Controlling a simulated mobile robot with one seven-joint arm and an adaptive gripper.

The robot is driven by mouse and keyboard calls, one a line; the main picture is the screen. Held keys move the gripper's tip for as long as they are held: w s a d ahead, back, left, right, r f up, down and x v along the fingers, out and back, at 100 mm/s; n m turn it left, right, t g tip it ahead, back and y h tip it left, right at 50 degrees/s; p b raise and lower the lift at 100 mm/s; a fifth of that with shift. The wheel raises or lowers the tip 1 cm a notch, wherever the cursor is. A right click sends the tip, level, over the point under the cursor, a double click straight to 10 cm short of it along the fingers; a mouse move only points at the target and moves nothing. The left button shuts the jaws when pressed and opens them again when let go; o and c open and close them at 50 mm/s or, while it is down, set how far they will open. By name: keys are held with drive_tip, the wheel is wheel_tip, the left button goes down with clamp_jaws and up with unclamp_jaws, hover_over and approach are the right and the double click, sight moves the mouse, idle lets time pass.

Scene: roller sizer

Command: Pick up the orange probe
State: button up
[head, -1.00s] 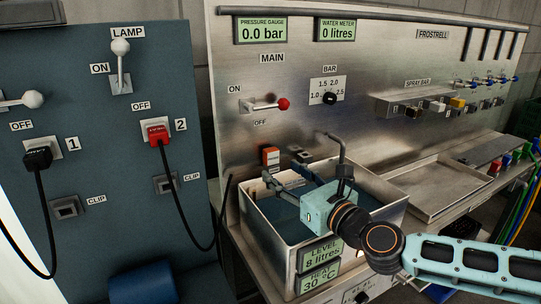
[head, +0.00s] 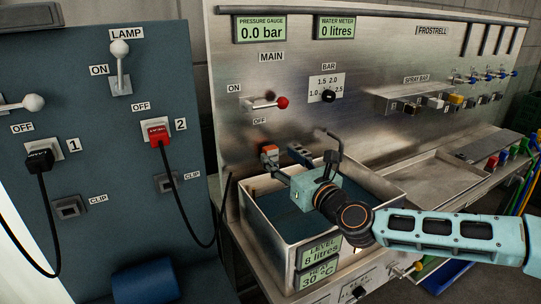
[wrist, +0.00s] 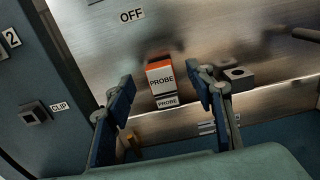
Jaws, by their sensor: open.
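The orange probe (head: 270,150) is a small orange and white block at the back panel, above the far left corner of the water tank. In the wrist view the probe (wrist: 160,76), marked PROBE, stands in front of the metal panel above a small PROBE label. My gripper (head: 284,158) is open and empty over the back of the tank. In the wrist view its two blue fingers (wrist: 161,84) stand either side of the probe in the picture, with clear gaps. I cannot tell how far the probe lies beyond the fingertips. In the head view a finger partly hides the probe's lower part.
The open metal tank (head: 277,235) of water lies under my gripper. A grey clip (wrist: 238,76) sits right of the probe in the wrist view. The MAIN lever (head: 266,104) juts out above the probe. A blue panel (head: 110,215) stands left.

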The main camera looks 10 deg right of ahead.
sight(273, 152)
drive_tip(key=shift+x, duration=2.15)
drive_tip(key=shift+c, duration=0.5)
drive_tip(key=c, duration=1)
